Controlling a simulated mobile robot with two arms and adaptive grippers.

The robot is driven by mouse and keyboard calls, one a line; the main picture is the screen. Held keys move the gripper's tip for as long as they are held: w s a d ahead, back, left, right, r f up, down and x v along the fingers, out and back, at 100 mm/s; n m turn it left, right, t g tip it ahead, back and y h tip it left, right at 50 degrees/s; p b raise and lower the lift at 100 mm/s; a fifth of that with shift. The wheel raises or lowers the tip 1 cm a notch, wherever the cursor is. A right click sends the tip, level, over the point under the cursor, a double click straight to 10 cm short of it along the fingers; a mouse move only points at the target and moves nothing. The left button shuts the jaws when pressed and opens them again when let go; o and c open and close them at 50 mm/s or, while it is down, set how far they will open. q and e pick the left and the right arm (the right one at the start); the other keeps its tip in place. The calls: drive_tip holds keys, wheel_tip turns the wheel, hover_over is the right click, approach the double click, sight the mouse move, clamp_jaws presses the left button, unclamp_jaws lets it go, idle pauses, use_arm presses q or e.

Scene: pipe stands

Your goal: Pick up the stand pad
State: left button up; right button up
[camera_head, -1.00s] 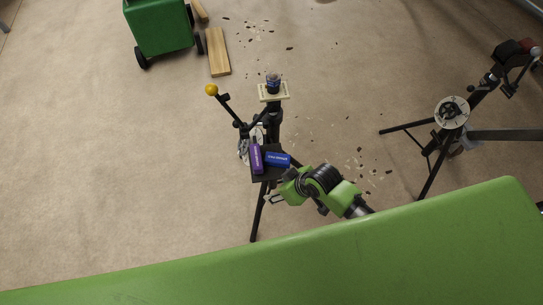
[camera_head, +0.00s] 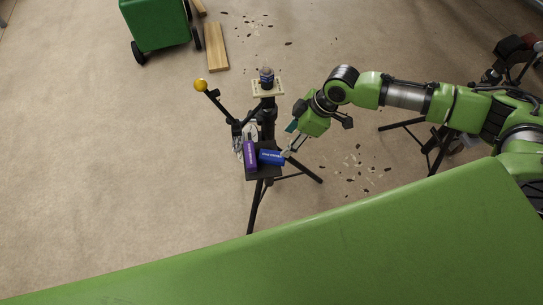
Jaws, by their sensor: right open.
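A black tripod stand (camera_head: 252,210) holds a small dark platform (camera_head: 259,174). A purple can-like object (camera_head: 250,153) and a blue one (camera_head: 271,157) lie on the platform. Behind it, a pale square plate (camera_head: 279,89) on the stand carries a small dark can (camera_head: 266,76). I cannot tell which part is the stand pad. My right gripper (camera_head: 289,142) is open, just to the right of the blue object, with one fingertip close to its right end. I cannot tell if they touch. My left gripper is not in view.
A yellow ball (camera_head: 200,85) tops a rod on the stand's left. A green cart (camera_head: 155,22) and wooden boards (camera_head: 216,47) are at the back left. Another tripod (camera_head: 437,150) stands at right, partly behind my arm. Debris is scattered on the carpet; the left floor is clear.

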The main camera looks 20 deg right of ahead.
sight(273, 155)
drive_tip(key=x, duration=1.2)
drive_tip(key=shift+w+f, duration=0.1)
drive_tip(key=shift+w, duration=0.2)
drive_tip(key=c, duration=1.3)
wheel_tip(273, 155, up, 10)
drive_tip(key=shift+r, duration=0.1)
